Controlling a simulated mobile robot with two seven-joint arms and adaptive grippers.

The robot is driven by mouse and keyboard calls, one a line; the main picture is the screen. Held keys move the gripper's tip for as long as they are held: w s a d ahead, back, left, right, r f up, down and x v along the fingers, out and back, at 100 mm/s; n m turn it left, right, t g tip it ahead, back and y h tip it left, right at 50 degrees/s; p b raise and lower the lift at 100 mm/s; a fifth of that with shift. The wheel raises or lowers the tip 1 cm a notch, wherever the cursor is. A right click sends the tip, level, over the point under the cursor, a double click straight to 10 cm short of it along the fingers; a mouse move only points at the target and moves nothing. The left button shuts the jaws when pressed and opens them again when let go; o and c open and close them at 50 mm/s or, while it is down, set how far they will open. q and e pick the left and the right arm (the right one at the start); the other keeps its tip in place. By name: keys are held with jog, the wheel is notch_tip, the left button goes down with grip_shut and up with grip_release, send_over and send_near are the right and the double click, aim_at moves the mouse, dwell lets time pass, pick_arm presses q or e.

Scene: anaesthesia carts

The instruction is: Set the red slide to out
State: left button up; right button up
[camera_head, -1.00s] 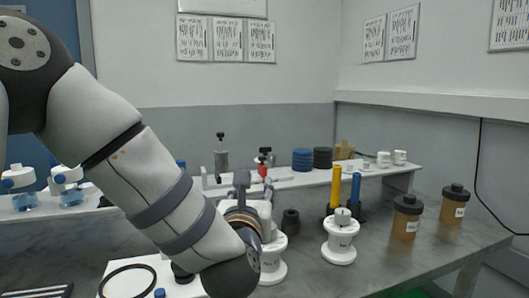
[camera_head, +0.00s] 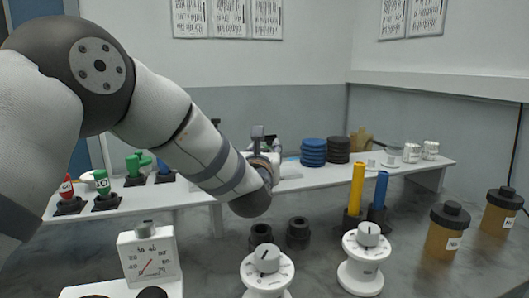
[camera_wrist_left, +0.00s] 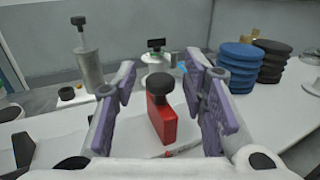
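The red slide is a red block (camera_wrist_left: 163,122) with a black knob on top, standing on the white shelf in the left wrist view. In the head view it is hidden behind my left arm. My left gripper (camera_wrist_left: 163,85) is open, its two purple-padded fingers to the left and right of the red block and knob. I see a gap on each side, and nothing is held. In the head view the gripper is mostly hidden behind my forearm. My right gripper is in neither view.
A grey cylinder with a black top (camera_wrist_left: 89,65) stands left of the fingers, and dark blue stacked discs (camera_wrist_left: 236,65) stand right. On the lower bench are white dials (camera_head: 267,262), a gauge (camera_head: 150,258) and brown jars (camera_head: 446,228).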

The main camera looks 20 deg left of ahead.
pick_arm(q)
jog(key=shift+w+a, duration=0.1)
jog(key=shift+w, duration=0.15)
grip_shut()
jog(key=w+d, duration=0.1)
jog(key=w+d+b, duration=0.1)
jog(key=d, duration=0.1)
jog(key=shift+w+f, duration=0.1)
jog(key=shift+f, duration=0.25)
jog(key=shift+w+d+r, duration=0.1)
jog(key=shift+d+r, duration=0.1)
jog(key=shift+d, duration=0.1)
jog(key=shift+r, duration=0.2)
jog(key=shift+c, duration=1.2)
grip_release()
jog(key=shift+o, duration=1.2)
jog(key=shift+w+d, duration=0.1)
jog(key=shift+d, duration=0.05)
